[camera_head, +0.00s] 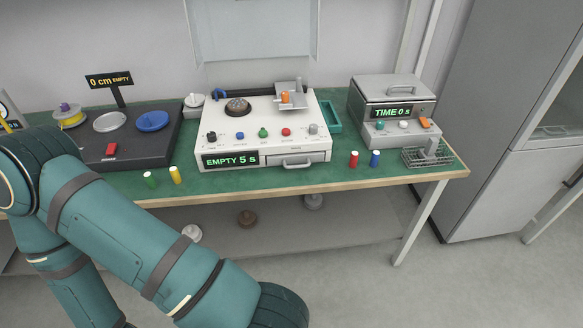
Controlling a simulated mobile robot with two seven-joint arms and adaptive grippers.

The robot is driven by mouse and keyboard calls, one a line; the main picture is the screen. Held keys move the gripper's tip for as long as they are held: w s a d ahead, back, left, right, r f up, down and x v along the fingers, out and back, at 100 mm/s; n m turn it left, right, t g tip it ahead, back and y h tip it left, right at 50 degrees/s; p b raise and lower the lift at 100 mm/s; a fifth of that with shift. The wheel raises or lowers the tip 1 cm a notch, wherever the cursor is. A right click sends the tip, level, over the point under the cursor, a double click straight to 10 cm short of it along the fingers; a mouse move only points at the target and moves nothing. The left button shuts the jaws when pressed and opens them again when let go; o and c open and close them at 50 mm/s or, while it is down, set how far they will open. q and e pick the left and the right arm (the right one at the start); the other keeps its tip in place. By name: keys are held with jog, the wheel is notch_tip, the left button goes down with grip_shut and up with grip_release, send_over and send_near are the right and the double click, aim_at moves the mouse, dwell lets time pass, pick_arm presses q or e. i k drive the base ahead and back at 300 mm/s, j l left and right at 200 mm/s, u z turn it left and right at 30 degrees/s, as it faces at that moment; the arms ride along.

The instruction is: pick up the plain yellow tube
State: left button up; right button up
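A small yellow tube (175,175) with a pale top stands upright near the front edge of the green table mat (240,182). A green tube (150,181) stands close to its left. A red tube (353,160) and a blue tube (375,159) stand further right along the same edge. The tubes are too small for me to make out any markings. My teal arm crosses the lower left, in front of the table. Neither of my grippers shows in this view.
A white machine (255,170) reading "EMPTY 5 s" stands behind and right of the yellow tube. A dark box (150,155) with round pads stands behind and left. A grey box (392,92) reading "TIME 0 s" and a wire rack (428,157) are at the right end.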

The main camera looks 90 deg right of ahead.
aim_at(174, 170)
jog(key=z, duration=2.65)
